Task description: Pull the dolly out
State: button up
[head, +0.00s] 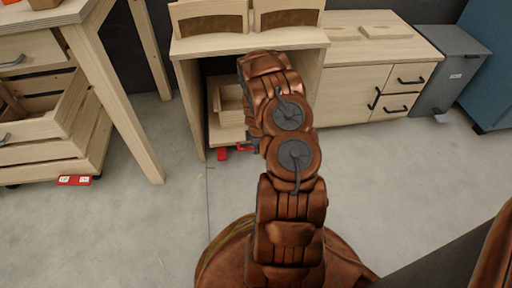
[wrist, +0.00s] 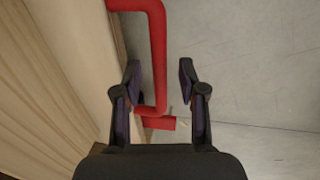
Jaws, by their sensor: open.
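The dolly (head: 228,134) is a low wooden platform in the bay under the wooden bench, with a small wooden box on it. Red parts show low at its front, partly hidden by my arm. In the wrist view a red tubular handle (wrist: 158,50) runs down the picture and bends left toward pale wood. My gripper (wrist: 160,68) is open, with one finger on each side of the handle's long bar. Gaps show between bar and fingers, and the fingers are not closed on it. In the head view my gripper is hidden behind my arm.
The bench (head: 188,45) has a leg left of the bay. A wooden crate unit (head: 50,150) with a red piece (head: 74,181) stands at left beside a table leg (head: 125,110). A drawer cabinet (head: 345,90) stands right. The grey floor in front is clear.

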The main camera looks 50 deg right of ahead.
jog(key=shift+f, duration=0.1)
grip_shut()
dwell(0.3)
dwell(0.4)
